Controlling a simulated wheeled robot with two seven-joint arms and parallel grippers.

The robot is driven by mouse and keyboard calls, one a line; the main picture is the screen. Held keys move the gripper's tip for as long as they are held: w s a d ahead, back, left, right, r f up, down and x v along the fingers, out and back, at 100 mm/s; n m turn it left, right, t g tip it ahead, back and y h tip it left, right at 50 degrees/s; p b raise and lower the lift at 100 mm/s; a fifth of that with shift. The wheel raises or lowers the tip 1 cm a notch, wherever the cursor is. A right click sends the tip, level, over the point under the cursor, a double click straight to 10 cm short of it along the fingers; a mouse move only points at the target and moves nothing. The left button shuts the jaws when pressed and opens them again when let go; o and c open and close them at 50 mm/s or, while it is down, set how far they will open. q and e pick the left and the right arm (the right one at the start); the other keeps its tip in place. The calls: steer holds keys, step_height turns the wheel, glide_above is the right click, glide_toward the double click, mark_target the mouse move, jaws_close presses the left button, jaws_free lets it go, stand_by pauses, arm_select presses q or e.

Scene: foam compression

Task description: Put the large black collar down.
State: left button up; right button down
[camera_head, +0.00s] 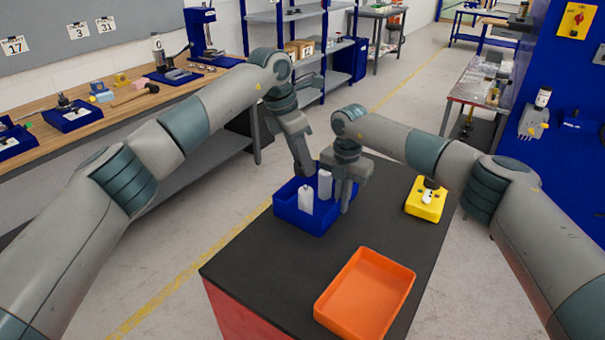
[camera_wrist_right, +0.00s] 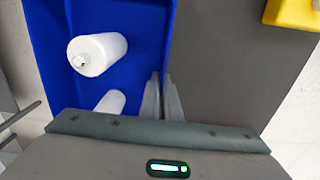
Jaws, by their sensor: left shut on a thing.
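My left gripper (camera_head: 309,172) is over the far part of the blue bin (camera_head: 285,213), pointing down. It is shut on a small dark thing, taken to be the large black collar, which is mostly hidden at its fingertips. Two white bottle-like cylinders stand in the bin: one nearer the front (camera_head: 306,200) and one behind (camera_head: 324,184). In the right wrist view they show as a white cylinder (camera_wrist_right: 97,54) and a partly hidden one (camera_wrist_right: 110,103). My right gripper (camera_head: 342,207) is at the bin's right edge. Its fingers (camera_wrist_right: 162,78) are close together with nothing seen between them.
The dark table top (camera_head: 267,259) carries the bin. An orange tray (camera_head: 345,300) lies at the front right, and a yellow block with a white-and-black fitting (camera_head: 425,206) stands at the right. The table between bin and tray is clear.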

arm_select(q)
steer(key=shift+f, duration=0.15)
steer(key=shift+f, duration=1.85)
steer(key=shift+f, duration=0.6)
steer(key=o, duration=1.1)
steer(key=shift+o, duration=0.2)
steer(key=shift+r, duration=0.15)
